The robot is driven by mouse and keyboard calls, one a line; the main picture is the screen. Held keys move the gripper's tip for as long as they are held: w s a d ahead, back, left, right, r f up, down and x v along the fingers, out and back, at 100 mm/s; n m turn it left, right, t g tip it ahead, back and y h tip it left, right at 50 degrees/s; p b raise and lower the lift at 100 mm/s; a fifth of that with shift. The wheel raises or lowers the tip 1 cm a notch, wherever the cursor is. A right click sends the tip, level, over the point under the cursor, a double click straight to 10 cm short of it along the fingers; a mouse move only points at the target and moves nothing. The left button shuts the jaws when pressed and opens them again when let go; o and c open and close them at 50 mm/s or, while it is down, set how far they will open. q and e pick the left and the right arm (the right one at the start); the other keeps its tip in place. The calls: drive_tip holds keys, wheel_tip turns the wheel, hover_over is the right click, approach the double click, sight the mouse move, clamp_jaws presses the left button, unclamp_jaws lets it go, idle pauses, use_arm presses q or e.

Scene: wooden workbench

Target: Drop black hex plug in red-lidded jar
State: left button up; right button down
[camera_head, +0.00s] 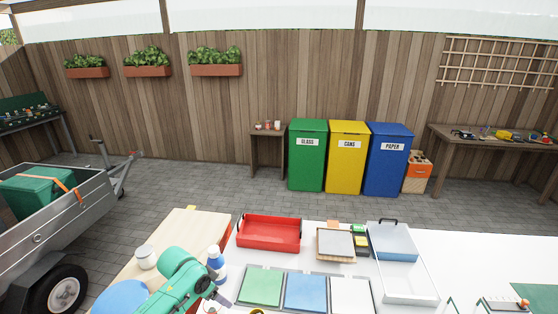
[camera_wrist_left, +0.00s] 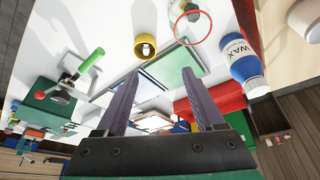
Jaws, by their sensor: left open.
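My left gripper (camera_wrist_left: 163,88) is open, with its two grey-purple fingers apart and nothing between them. In the head view its arm comes in at the bottom left, and the gripper (camera_head: 222,298) is near the front of the white table. In the wrist view a thin red ring (camera_wrist_left: 175,24) lies around a clear area near the top; I cannot tell whether it belongs to the red-lidded jar. A yellow round piece (camera_wrist_left: 140,40) with a dark opening is left of it. I cannot make out the black hex plug. My right gripper is not in view.
A white and blue WAX bottle (camera_wrist_left: 238,56) stands close to the red ring. Green (camera_head: 262,286), blue (camera_head: 305,291) and white panels lie at the front.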

use_arm(q)
drive_tip(key=s+d+f+n, duration=0.1)
drive_tip(key=s+d, duration=0.5)
drive_tip(key=s, duration=0.5)
drive_tip(key=s+a+r+n+y, duration=0.3)
drive_tip(key=s+a+n, duration=0.2)
drive_tip(key=s+a, duration=0.45)
drive_tip(key=s+d+f+g+b, duration=0.1)
drive_tip(key=s+f+b, duration=0.15)
drive_tip(key=f, duration=1.35)
drive_tip(key=s+f+b, duration=0.2)
drive_tip(key=f+b, duration=0.2)
drive_tip(key=f, duration=1.2)
drive_tip(key=s+a+f+m+g+b, duration=0.1)
drive_tip(key=s+f+b, duration=0.3)
drive_tip(key=s+f, duration=1.2)
drive_tip(key=shift+a+f, duration=0.35)
drive_tip(key=shift+a, duration=0.4)
